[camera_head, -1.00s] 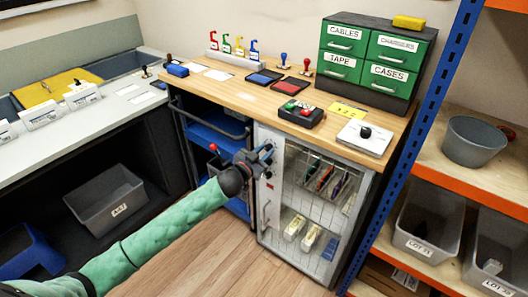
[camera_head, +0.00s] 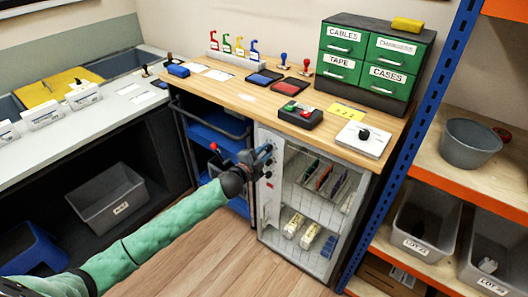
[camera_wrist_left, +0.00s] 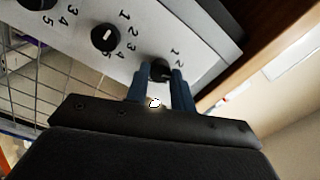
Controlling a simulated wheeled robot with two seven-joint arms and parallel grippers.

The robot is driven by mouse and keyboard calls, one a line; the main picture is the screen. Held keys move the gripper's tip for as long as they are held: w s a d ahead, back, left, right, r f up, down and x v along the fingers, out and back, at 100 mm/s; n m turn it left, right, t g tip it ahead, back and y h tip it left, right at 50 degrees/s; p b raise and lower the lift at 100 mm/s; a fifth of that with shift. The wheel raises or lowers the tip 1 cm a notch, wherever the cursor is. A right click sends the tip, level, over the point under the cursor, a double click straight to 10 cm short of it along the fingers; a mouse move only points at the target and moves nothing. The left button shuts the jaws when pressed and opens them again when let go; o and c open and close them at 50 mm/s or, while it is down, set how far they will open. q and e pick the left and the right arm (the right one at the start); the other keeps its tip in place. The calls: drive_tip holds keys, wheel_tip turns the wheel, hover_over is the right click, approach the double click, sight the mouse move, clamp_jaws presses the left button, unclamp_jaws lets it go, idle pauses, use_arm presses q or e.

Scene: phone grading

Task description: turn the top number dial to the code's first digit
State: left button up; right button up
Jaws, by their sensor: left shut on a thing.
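The top number dial (camera_wrist_left: 158,69) is a black knob on the light panel of the mesh-front cabinet (camera_head: 270,190). My left gripper (camera_head: 266,150) is at the panel's upper part. In the wrist view its two blue fingers (camera_wrist_left: 168,82) are shut on this dial, one on each side. A second dial (camera_wrist_left: 105,38) with digits 1 to 5 is free, and a third (camera_wrist_left: 38,3) is cut off at the edge. My right gripper is not in view.
A yellow note (camera_head: 346,111) with small, unreadable writing lies on the wooden counter (camera_head: 240,95) above the cabinet. Phones stand behind the mesh. A blue and orange shelf rack (camera_head: 415,150) stands at right, and a grey bin (camera_head: 108,196) at left. The floor (camera_head: 205,255) in front is clear.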

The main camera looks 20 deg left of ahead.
use_arm(q)
drive_tip(key=m, duration=0.4)
drive_tip(key=shift+f, duration=0.1)
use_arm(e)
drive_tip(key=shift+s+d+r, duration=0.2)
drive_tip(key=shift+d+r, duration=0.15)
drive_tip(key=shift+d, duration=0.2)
use_arm(q)
drive_tip(key=shift+m+p, duration=0.3)
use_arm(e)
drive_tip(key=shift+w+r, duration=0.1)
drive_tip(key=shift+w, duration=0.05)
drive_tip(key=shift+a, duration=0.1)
use_arm(q)
drive_tip(key=o, duration=1)
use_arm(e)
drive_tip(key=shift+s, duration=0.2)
